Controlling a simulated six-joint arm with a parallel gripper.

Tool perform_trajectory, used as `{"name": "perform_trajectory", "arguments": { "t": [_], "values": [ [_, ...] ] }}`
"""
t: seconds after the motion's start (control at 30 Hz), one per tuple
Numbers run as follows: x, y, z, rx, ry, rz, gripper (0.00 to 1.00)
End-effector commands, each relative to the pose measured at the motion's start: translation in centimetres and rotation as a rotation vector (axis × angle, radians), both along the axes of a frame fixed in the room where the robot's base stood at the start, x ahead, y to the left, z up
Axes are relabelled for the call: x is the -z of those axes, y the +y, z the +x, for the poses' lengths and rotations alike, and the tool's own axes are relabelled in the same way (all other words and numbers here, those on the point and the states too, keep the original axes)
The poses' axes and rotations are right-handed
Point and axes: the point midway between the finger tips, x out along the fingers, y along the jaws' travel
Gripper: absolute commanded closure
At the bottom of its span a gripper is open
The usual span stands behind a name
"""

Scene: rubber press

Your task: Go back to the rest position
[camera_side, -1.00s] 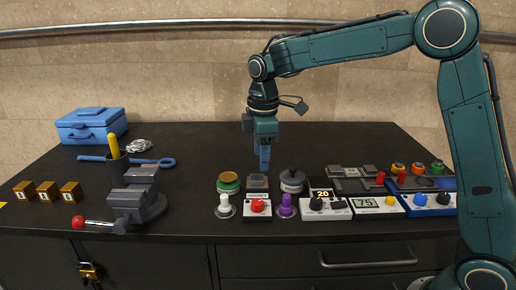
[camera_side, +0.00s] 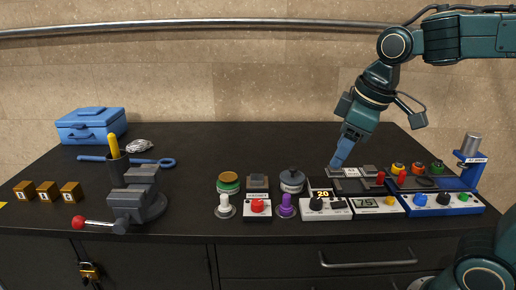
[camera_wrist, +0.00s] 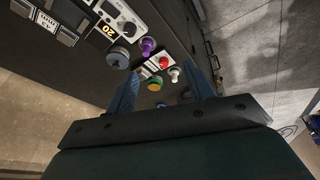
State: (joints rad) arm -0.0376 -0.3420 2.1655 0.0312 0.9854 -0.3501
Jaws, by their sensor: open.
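My gripper (camera_side: 336,164) is a dark teal wrist with blue fingers. In the side view it hangs tilted, fingers pointing down and left, over the grey blocks (camera_side: 350,172) behind the control boxes. I cannot tell its exact height above them. In the wrist view the two blue fingers of my gripper (camera_wrist: 165,88) stand wide apart with nothing between them. The green and brass round piece (camera_wrist: 154,86) shows beyond them, on the bench.
The black bench (camera_side: 235,150) carries a row of control boxes, a blue press (camera_side: 470,160) at right, a vise (camera_side: 137,196), small gold cubes (camera_side: 47,190) and a blue toolbox (camera_side: 90,124). The bench's back middle is clear. A metal rail (camera_side: 200,23) runs along the wall.

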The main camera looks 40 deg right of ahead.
Motion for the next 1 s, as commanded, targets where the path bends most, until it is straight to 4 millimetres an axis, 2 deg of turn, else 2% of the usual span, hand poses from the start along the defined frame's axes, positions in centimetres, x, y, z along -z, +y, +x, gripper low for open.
{"name": "perform_trajectory", "arguments": {
  "t": [0.03,0.3,0.5,0.7,1.0],
  "values": [
    [0.0,-0.1,-1.2,0.031,-0.018,0.011,0.47],
    [1.3,-0.4,-6.4,0.195,-0.097,0.082,0.47],
    [2.5,-0.5,-9.1,0.287,-0.141,0.128,0.47],
    [3.1,-0.5,-10.1,0.327,-0.158,0.148,0.47],
    [3.2,-0.5,-10.1,0.329,-0.158,0.150,0.47]
  ]
}}
